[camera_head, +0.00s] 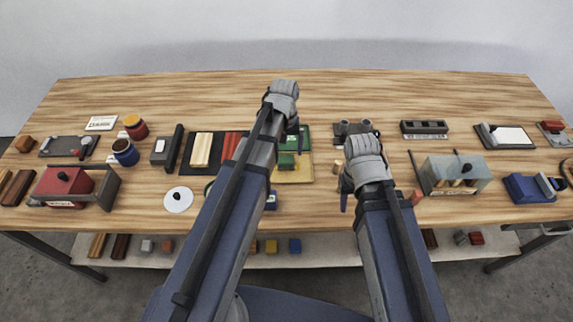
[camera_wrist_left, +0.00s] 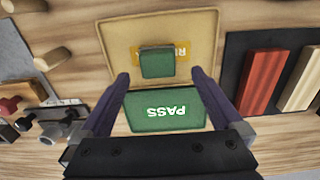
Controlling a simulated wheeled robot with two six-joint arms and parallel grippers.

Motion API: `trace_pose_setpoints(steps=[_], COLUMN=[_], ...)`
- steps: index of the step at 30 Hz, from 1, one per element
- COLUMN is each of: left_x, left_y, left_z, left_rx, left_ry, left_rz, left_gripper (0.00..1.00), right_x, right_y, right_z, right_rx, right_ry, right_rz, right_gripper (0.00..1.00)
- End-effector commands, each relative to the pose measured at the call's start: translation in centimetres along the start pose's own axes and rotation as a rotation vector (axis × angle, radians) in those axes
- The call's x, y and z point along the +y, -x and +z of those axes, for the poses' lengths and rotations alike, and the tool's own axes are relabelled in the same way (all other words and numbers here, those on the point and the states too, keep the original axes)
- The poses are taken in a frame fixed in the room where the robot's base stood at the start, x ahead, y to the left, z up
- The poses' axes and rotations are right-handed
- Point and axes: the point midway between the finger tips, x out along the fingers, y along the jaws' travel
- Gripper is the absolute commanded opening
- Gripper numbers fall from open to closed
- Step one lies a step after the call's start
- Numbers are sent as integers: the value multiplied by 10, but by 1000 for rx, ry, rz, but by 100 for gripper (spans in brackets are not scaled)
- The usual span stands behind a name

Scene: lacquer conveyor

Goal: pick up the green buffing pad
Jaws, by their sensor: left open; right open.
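The green buffing pad appears to be the small green block (camera_wrist_left: 157,62) lying on a tan tray (camera_wrist_left: 112,40), partly over a yellow label. It also shows in the head view (camera_head: 286,161), beside my left arm. A green tray (camera_wrist_left: 140,120) marked PASS adjoins the tan one. My left gripper (camera_wrist_left: 160,76) is open and empty, its fingers over the trays on either side of the pad's line; their height above it is hard to judge. In the head view my left gripper (camera_head: 293,128) is mostly hidden by its arm. My right gripper (camera_head: 345,196) is open, low over the table to the right.
A dark rack (camera_wrist_left: 240,75) with red and cream bars lies beside the trays. Small wooden cylinders (camera_wrist_left: 53,59) stand on the other side. Mugs (camera_head: 125,153), a red box (camera_head: 68,182) and a grey box (camera_head: 455,173) stand farther out. The table's back strip is clear.

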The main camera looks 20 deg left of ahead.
Motion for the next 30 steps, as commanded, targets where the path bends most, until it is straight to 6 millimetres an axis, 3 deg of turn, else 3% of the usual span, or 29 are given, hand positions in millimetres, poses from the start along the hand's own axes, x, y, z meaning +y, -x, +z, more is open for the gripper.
trace_pose_setpoints(steps=[8,20,29,30], left_x=[1,4,4,4], left_y=[-8,-53,-52,-52], left_z=[0,1,1,1], left_rx=[0,0,0,0], left_ry=[0,0,0,0], left_rz=[0,0,0,0], left_gripper=[100,100,100,96], right_x=[-1,-5,-5,-5], right_y=[-8,-52,-52,-52], right_z=[0,-3,-3,-3], right_rx=[0,0,0,0], right_ry=[0,0,0,0], right_rz=[0,0,0,0], right_gripper=[50,50,50,50])
